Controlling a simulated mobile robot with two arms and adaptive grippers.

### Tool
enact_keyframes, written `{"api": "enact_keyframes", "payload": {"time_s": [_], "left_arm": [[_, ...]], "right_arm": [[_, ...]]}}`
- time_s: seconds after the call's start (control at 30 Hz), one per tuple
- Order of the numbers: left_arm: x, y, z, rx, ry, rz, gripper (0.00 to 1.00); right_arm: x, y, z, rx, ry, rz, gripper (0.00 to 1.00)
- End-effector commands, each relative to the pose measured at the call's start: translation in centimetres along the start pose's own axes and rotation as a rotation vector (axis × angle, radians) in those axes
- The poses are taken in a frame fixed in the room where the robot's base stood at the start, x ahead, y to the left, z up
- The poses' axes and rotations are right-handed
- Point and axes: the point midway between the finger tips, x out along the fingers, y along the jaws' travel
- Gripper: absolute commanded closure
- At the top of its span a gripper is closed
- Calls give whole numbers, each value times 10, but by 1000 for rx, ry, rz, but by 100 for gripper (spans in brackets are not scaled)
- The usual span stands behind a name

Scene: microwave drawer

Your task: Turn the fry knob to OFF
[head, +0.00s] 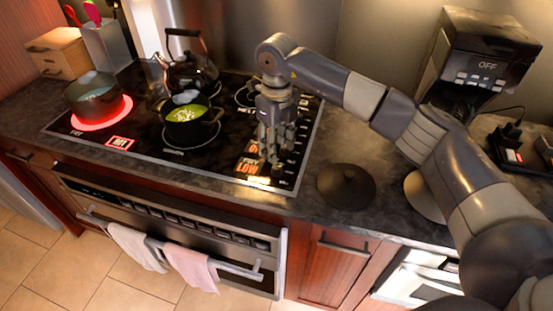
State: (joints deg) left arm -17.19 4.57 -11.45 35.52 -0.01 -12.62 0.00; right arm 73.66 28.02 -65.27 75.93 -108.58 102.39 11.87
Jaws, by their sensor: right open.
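The cooktop (225,151) has a control strip along its right edge with lit orange displays. One display (247,168) reads LOW; the smaller text above it is hard to read. Small dark knobs stand along this strip, partly hidden by my right gripper (272,158). I cannot tell for sure which one is the fry knob or where it points. My right gripper is open, pointing down over the strip beside the LOW display. Whether it touches a knob cannot be told. My left gripper is not in view.
A pot (94,97) stands on a glowing red burner by a HOT sign. A pot with green contents (189,123) and a kettle (187,72) stand nearer the middle. A black lid (346,185) lies right of the cooktop, and a coffee machine (480,62) stands behind.

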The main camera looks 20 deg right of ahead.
Motion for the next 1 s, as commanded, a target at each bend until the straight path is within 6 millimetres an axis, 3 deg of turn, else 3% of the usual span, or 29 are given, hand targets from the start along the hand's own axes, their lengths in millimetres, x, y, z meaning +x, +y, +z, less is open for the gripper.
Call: {"api": "enact_keyframes", "payload": {"time_s": [0.3, 0.5, 0.73, 0.77, 0.93, 1.0], "left_arm": [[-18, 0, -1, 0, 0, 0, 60], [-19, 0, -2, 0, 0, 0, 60], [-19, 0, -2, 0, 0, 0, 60], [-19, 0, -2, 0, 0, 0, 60], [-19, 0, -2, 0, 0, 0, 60], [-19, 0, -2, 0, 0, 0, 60]], "right_arm": [[53, 1, 0, 0, 2, 4, 56], [65, 1, 0, -1, -1, 2, 56], [66, 1, 0, -1, -1, 2, 56], [66, 1, 0, -1, -1, 2, 58], [66, 1, 0, -1, -2, 2, 97], [66, 1, 0, -1, -2, 2, 100]]}}
